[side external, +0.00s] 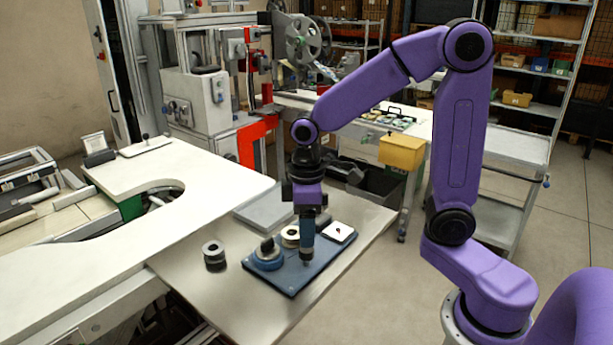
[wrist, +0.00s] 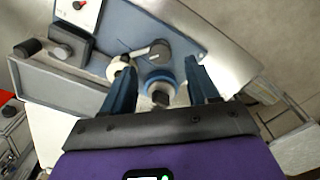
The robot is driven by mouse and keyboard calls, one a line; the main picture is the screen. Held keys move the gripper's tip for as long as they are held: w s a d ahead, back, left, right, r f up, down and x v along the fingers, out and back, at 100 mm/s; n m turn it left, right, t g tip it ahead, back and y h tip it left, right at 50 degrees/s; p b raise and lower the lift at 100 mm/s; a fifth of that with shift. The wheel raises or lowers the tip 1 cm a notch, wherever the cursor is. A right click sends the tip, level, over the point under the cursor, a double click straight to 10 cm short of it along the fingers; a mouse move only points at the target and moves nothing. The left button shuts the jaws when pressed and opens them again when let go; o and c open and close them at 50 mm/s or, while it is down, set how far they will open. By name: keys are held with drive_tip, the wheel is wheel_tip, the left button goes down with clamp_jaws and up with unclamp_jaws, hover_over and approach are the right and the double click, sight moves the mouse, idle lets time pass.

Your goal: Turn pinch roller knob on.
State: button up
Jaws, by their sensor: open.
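A blue board (side external: 318,268) lies on the metal table and carries several fittings. At its left is a round blue base with a dark grey knob (side external: 267,248); a blue ring with a dark centre knob (wrist: 160,97) shows between my fingers in the wrist view. Beside it is a cream roller (side external: 290,234), also in the wrist view (wrist: 117,66), near a grey round-ended lever (wrist: 158,49). I cannot tell which is the pinch roller knob. My gripper (side external: 307,260) points down over the board, open and empty; its fingers (wrist: 160,72) straddle the ring's view without visible contact.
A dark reel (side external: 214,257) stands left of the board, and a flat grey box (side external: 264,207) lies behind. The bare metal table (side external: 225,300) is free in front.

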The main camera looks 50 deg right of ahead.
wheel_tip(320, 180, up, 12)
drive_tip(key=shift+r, duration=0.25)
drive_tip(key=shift+s+f, duration=0.1)
drive_tip(key=s+f+n, duration=0.2)
drive_tip(key=s+f, duration=0.4)
drive_tip(key=s, duration=0.3)
drive_tip(key=s+f+n, duration=0.2)
drive_tip(key=s+f, duration=0.4)
drive_tip(key=s, duration=0.4)
drive_tip(key=shift+d+n, duration=0.3)
drive_tip(key=shift+d, duration=0.15)
drive_tip(key=shift+r, duration=0.1)
idle(0.7)
